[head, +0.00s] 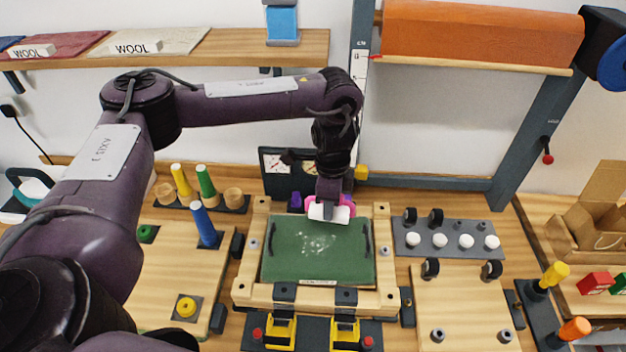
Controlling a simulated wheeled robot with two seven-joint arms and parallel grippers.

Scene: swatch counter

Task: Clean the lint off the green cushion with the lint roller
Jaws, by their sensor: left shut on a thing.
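The green cushion (345,262) lies flat in a wooden frame (255,262) at the lower middle of the head view. A pale patch of lint (317,243) sits near its middle. The lint roller (322,213), white with pink ends, is at the cushion's far edge, right of its middle. My left gripper (331,196) is shut on the lint roller from above, its grip partly hidden by the arm. I cannot tell whether the roller touches the cushion. My right gripper is not in view.
Yellow clamps (281,332) sit at the frame's near side. Coloured pegs (203,222) stand to the left. A grey plate with white knobs (440,240) lies to the right. A gauge box (276,180) stands behind the frame. An orange roll (480,35) hangs above right.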

